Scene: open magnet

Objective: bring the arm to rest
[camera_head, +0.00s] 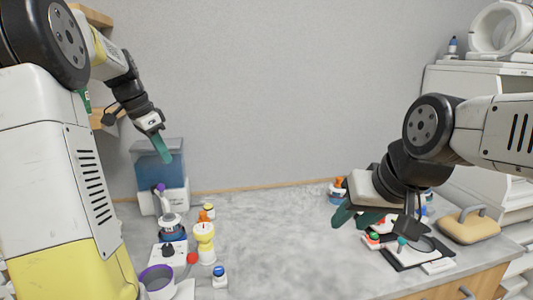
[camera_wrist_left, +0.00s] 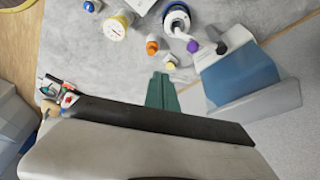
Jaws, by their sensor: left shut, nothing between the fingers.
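My left gripper (camera_head: 161,152) hangs in the air at the upper left, above the counter and in front of the blue-and-white container (camera_head: 168,165). Its green fingers are together and hold nothing; they also show in the left wrist view (camera_wrist_left: 161,92). My right gripper (camera_head: 355,218) is low over the right part of the counter, beside a black tray (camera_head: 405,262). Its two green fingers look apart, with no object seen between them. The counter just behind it is partly hidden by the wrist.
A tan handled pad (camera_head: 468,227) lies at the right edge. The counter's middle is clear.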

